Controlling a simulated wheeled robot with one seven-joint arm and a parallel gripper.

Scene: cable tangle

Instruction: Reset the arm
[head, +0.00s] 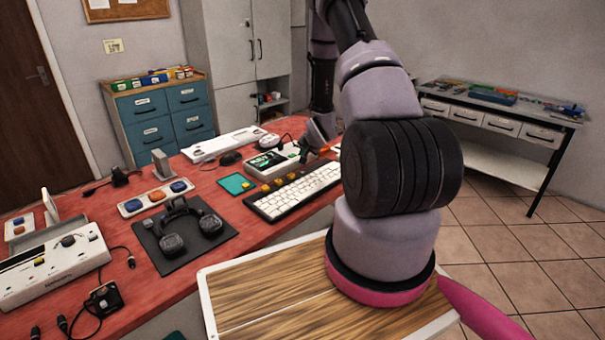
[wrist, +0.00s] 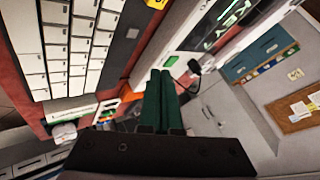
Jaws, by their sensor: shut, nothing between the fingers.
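My gripper (wrist: 160,76) shows in the wrist view as two dark green fingers pressed together, with nothing between them. In the head view my gripper (head: 304,150) is small and partly hidden, over the far right part of the red table (head: 225,196). It is close to a light grey device with a lit green screen (head: 266,160); I cannot tell whether they touch. My arm's grey and black links fill the right of the head view and hide part of the table. The wrist view is tilted, with a white keyboard (wrist: 82,45) at left of the fingers.
A white keyboard (head: 296,190) lies at the table's near edge. Headphones on a black mat (head: 160,262), a power strip (head: 50,262) and loose cables crowd the left. A teal drawer unit (head: 165,115) stands behind. A side bench (head: 500,112) stands right, with open tiled floor before it.

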